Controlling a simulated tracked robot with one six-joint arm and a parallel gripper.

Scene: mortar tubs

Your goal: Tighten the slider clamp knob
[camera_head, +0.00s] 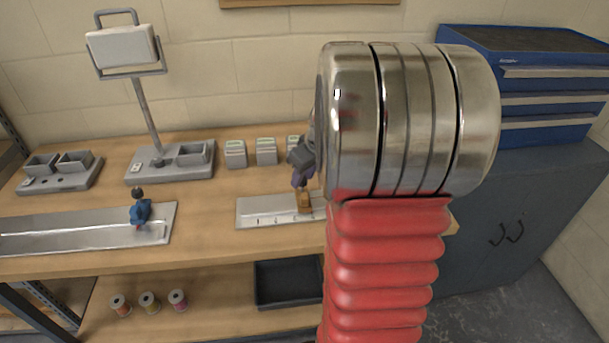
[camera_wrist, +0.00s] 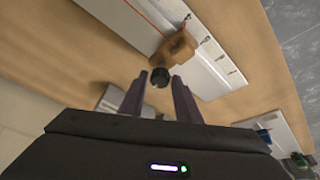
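The slider clamp is an orange-brown block (camera_head: 303,202) on a pale metal rail plate (camera_head: 262,212) on the bench. In the wrist view the block (camera_wrist: 178,48) carries a small black round knob (camera_wrist: 160,77) on its near side. My gripper (camera_wrist: 159,80) has its two dark purple fingers apart, with the knob between or just beyond their tips. Slim gaps seem to show on both sides, so I see no clear contact. In the head view my gripper (camera_head: 300,181) points down just above the block, and my arm hides the plate's right end.
A blue clamp (camera_head: 140,211) sits on a longer metal plate (camera_head: 60,232) at the left. A lamp stand (camera_head: 150,110), grey bins (camera_head: 192,153) and small grey boxes (camera_head: 266,151) stand behind. Spools (camera_head: 149,301) and a black tray (camera_head: 288,284) lie on the lower shelf.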

